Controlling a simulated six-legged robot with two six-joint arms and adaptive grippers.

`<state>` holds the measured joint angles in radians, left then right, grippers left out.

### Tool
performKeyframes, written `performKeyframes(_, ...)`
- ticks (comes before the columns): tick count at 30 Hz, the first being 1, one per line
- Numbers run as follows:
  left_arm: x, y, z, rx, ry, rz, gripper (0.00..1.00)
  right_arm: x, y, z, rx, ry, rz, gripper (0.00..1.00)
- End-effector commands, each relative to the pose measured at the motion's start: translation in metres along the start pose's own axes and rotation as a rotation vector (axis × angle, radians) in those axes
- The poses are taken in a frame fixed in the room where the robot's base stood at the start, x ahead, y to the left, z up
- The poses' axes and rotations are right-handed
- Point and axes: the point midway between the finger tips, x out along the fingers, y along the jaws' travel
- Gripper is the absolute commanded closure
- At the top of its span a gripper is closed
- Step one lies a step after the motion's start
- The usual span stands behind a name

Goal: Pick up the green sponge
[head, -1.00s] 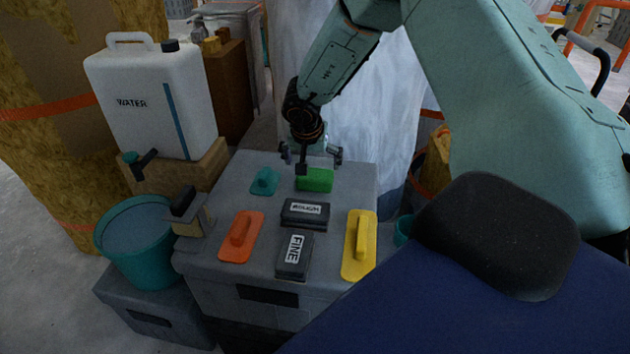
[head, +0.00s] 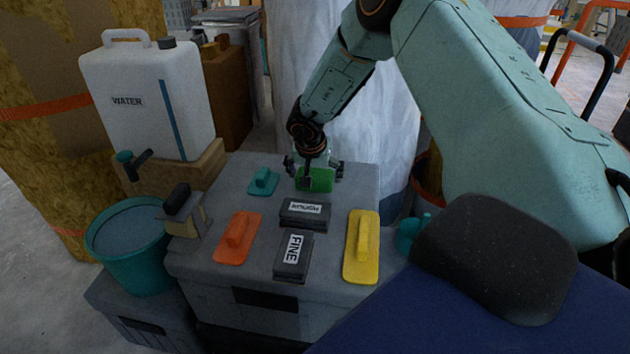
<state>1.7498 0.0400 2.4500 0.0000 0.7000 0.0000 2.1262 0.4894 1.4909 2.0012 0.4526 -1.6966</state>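The green sponge (head: 323,180) lies at the back of the grey case's lid (head: 215,275). My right gripper (head: 314,182) points down over it, its dark fingers low at the sponge. One finger stands in front of the sponge's left part. The fingers look spread, as wide as before; contact with the sponge is hidden. My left gripper is not in view.
The lid also holds a teal float (head: 263,181), an orange float (head: 238,237), a yellow float (head: 361,246) and two dark blocks, one labelled FINE (head: 292,256). A water canister (head: 150,100) and teal bucket (head: 130,245) stand left.

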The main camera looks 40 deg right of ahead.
Motion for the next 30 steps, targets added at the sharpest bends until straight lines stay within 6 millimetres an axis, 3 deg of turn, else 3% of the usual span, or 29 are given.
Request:
performKeyframes(9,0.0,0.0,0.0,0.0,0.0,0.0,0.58,0.0,0.0,0.0,0.0,0.0,0.0,0.33)
performKeyframes(20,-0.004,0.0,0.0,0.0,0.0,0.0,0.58,-0.006,0.0,-0.003,0.0,0.0,-0.001,0.33)
performKeyframes(30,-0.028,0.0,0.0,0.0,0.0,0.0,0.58,-0.049,0.0,-0.021,0.002,0.001,-0.002,0.33)
